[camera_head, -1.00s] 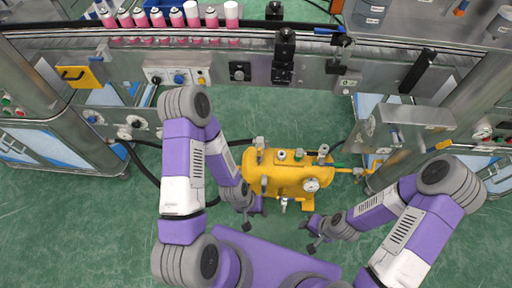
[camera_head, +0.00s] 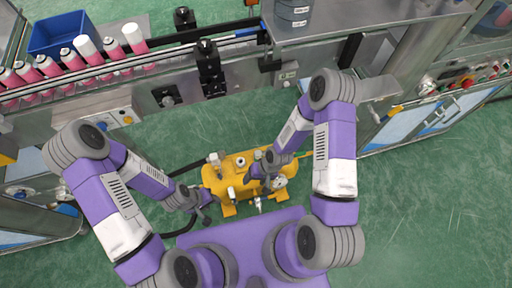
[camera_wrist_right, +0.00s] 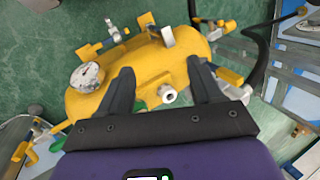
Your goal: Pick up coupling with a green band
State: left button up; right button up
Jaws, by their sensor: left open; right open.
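My right gripper (camera_wrist_right: 160,67) is open above the yellow tank (camera_wrist_right: 110,80), its fingers apart. A pale metal fitting (camera_wrist_right: 168,94) lies between the fingers in the right wrist view, not gripped. In the head view the right gripper (camera_head: 264,182) is over the right half of the tank (camera_head: 228,188). My left gripper (camera_head: 203,215) is open and empty at the tank's left end.
A pressure gauge (camera_wrist_right: 87,77) and several valves stick up from the tank close to the right fingers. A conveyor with pink and white cans (camera_head: 88,49) runs behind, with a blue bin (camera_head: 60,34) beyond. Green floor (camera_head: 420,220) is open at the right.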

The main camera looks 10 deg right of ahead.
jog(key=w+d+f+n+h, duration=0.1)
jog(key=w+f, duration=0.1)
jog(key=w, duration=0.4)
jog(key=n+h, duration=0.1)
jog(key=h, duration=0.2)
send_over(258, 153)
jog(key=shift+s+d+f, duration=0.15)
jog(key=shift+s+f, duration=0.1)
jog(key=shift+f, duration=0.3)
jog(key=shift+w+d+f+h, duration=0.1)
jog(key=shift+w+f+h, duration=0.05)
jog(key=shift+f+h, duration=0.15)
jog(key=f+b, duration=0.1)
jog(key=f, duration=0.2)
jog(key=f+b, duration=0.1)
jog(key=f, duration=0.2)
jog(key=shift+w+a+f, duration=0.15)
jog(key=shift+a+f, duration=0.05)
jog(key=shift+f, duration=0.2)
pick_arm(q)
jog(key=shift+s+f, duration=0.2)
jog(key=shift+f, duration=0.25)
jog(key=shift+s+f, duration=0.2)
jog(key=shift+f, duration=0.25)
pick_arm(e)
jog(key=shift+c, duration=0.3)
grip_shut()
